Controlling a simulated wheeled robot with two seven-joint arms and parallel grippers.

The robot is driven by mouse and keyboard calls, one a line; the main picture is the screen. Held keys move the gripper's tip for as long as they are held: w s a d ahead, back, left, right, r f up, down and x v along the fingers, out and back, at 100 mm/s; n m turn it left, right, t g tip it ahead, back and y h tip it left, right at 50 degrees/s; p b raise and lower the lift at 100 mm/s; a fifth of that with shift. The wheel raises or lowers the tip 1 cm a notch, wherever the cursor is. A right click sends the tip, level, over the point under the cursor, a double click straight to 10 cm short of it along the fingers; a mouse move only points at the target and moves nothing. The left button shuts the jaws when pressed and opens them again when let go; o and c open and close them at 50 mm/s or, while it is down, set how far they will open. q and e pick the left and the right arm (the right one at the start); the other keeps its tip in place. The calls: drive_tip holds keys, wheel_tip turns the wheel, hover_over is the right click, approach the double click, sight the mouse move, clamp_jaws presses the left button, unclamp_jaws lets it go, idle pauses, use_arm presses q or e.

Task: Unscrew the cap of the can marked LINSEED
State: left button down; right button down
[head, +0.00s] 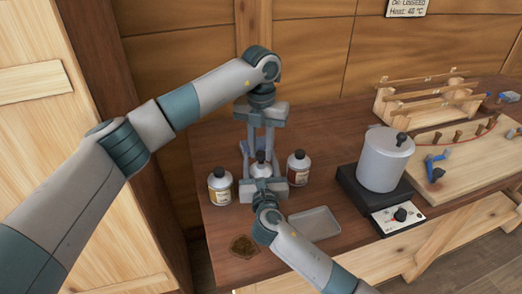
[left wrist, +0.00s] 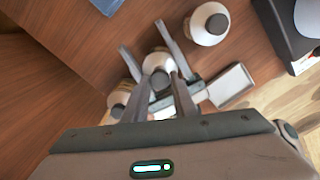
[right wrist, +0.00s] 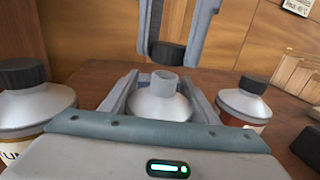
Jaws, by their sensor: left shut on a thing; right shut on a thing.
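Three pale cans with dark caps or necks stand at the table's left part. The middle can (head: 261,170) is between my right gripper's (head: 263,180) fingers, which are shut on its body from the front. In the right wrist view its grey neck (right wrist: 166,84) is bare. My left gripper (head: 260,150) comes from above, shut on a black cap (right wrist: 167,54), held just above the neck and apart from it. The middle can's label is hidden, so I cannot read LINSEED on it. The left can (head: 220,186) shows "UN" in the right wrist view. The right can's (head: 298,168) label is unreadable.
A shallow grey tray (head: 314,224) lies in front, right of my right gripper. A brown patch (head: 243,245) lies near the front left edge. A pot (head: 384,160) on a black hot plate (head: 360,196) and a wooden rack (head: 425,97) stand to the right.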

sight(261, 175)
use_arm(q)
drive_tip(key=shift+r, duration=0.15)
drive_tip(key=shift+r, duration=1.9)
use_arm(e)
drive_tip(key=c, duration=0.6)
unclamp_jaws()
use_arm(q)
drive_tip(key=shift+f+b, duration=0.55)
use_arm(e)
drive_tip(key=s, duration=0.8)
drive_tip(key=s+d, duration=0.1)
drive_tip(key=s, duration=0.3)
